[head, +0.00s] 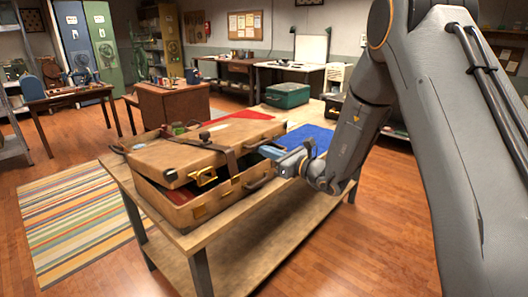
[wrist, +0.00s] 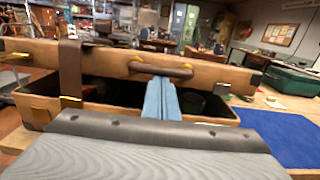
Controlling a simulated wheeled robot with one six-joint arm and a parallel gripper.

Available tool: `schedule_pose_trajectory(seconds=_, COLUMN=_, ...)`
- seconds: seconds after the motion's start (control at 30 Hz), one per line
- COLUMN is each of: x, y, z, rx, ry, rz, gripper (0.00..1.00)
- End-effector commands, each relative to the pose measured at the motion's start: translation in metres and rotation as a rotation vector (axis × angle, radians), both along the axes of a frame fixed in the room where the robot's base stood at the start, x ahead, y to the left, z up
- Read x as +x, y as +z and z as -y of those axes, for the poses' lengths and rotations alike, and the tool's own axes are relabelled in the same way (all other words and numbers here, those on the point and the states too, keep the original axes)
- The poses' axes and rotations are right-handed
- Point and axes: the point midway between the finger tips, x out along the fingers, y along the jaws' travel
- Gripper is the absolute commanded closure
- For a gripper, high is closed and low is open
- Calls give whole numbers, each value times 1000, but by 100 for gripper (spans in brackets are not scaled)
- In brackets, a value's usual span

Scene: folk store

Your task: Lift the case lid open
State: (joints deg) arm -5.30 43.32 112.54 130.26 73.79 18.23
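The brown case (head: 185,208) stands on the wooden workbench. Its lid (head: 190,150) is raised a little and tilted, with a dark gap between it and the base. In the wrist view the lid's front edge (wrist: 215,75) crosses the picture, with a dark handle (wrist: 160,70) at its middle. My gripper (head: 272,152) is at the handle side of the case. Its blue fingers (wrist: 160,98) are together, with their tips just below the lid handle, in front of the gap. I cannot tell whether they touch the lid. No object shows between them.
A strap (wrist: 70,75) hangs over the lid at the left. A blue mat (head: 308,138) lies on the bench beside the case, and a green case (head: 287,96) stands farther back. A striped rug (head: 65,220) covers the floor at the left.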

Motion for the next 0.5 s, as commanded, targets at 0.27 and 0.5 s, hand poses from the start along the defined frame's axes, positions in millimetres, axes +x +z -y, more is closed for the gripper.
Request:
schedule_pose_trajectory(seconds=0.27, x=2, y=20, z=-2, rx=1, ry=0, rz=5, gripper=100)
schedule_pose_trajectory(seconds=0.5, x=3, y=25, z=-3, rx=2, ry=0, rz=4, gripper=100)
